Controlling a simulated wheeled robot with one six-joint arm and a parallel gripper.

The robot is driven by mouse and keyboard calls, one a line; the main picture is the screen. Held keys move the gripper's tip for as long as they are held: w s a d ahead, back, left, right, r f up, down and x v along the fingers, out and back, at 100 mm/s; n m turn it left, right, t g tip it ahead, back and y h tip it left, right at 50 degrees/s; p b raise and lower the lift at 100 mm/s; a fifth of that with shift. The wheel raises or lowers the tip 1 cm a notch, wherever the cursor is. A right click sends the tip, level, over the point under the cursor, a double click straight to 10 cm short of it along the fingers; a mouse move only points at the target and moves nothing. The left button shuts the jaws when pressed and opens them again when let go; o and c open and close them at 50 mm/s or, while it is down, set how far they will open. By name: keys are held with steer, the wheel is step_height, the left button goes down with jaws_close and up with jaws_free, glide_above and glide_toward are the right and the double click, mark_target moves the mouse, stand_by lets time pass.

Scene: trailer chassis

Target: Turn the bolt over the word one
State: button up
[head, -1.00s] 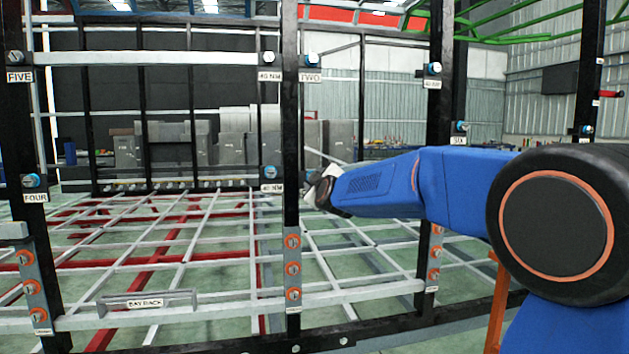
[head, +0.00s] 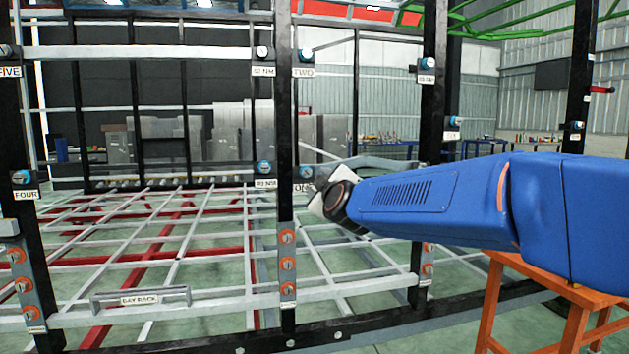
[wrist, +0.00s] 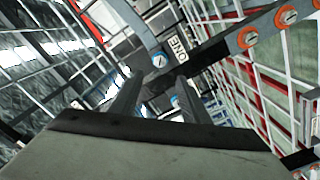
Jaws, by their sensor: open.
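The bolt over the word one (head: 306,172) has a blue collar and sits on the black upright, just above the ONE label (head: 303,188). The gripper end partly covers that label in the head view. In the wrist view the same bolt (wrist: 160,60) shows beyond the fingertips, with the label (wrist: 178,47) beside it, turned over. My gripper (wrist: 157,88) is open and empty, its two dark fingers pointing toward the bolt with a gap still between. In the head view my gripper's pale end (head: 320,202) is just right of and below the bolt; its fingertips are hard to make out.
Bolt TWO (head: 305,56) is above on the same upright. Orange bolts (head: 288,263) line a grey plate below. An orange stand (head: 540,285) is beneath my arm at the right.

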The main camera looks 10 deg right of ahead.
steer(key=s, duration=0.4)
steer(key=shift+s, duration=0.15)
